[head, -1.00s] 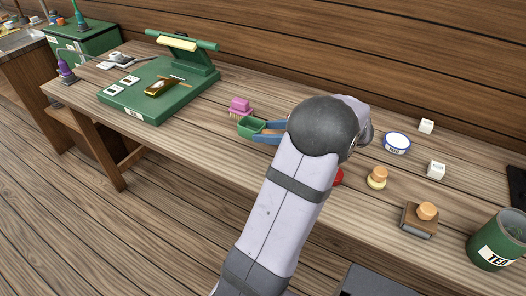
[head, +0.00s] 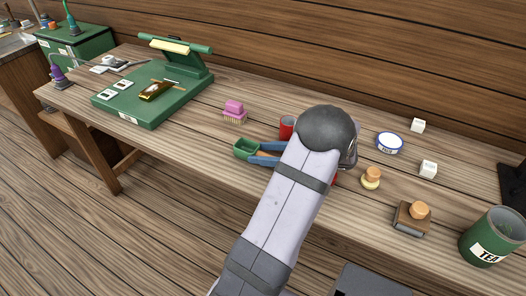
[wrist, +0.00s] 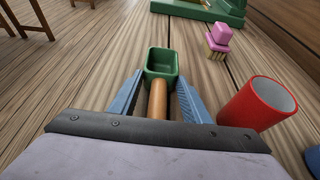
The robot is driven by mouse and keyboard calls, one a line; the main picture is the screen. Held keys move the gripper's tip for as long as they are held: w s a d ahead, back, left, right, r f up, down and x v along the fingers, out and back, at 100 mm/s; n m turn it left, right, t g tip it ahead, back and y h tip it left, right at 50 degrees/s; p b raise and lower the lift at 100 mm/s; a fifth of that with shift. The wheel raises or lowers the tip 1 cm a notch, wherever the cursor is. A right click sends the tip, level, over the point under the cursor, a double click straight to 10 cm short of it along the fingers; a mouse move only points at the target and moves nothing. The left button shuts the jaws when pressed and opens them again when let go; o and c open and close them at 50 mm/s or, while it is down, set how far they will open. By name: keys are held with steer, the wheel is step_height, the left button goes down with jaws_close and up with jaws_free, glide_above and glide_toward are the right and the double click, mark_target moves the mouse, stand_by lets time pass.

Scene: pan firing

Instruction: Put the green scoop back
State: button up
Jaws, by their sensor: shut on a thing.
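The green scoop (head: 247,149) has a square green cup and a wooden handle. It is left of my arm in the head view, at the front part of the bench. In the wrist view the scoop (wrist: 162,62) points away from me, with its handle between the blue fingers. My gripper (head: 268,154) is shut on this handle; it also shows in the wrist view (wrist: 160,88). Whether the scoop touches the bench is hard to tell. The green tea tin (head: 490,238) stands open at the far right, with some green inside.
A red cup (wrist: 258,103) stands close to the right finger. A pink brush (head: 235,110) is behind the scoop. A green press (head: 152,95) sits left. A blue-rimmed round tub (head: 389,143), white cubes, and wooden-knobbed tools lie right of my arm.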

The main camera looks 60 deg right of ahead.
steer(key=shift+f, duration=0.1)
steer(key=o, duration=1)
steer(key=shift+o, duration=0.2)
steer(key=shift+f+b, duration=0.2)
steer(key=shift+b, duration=0.25)
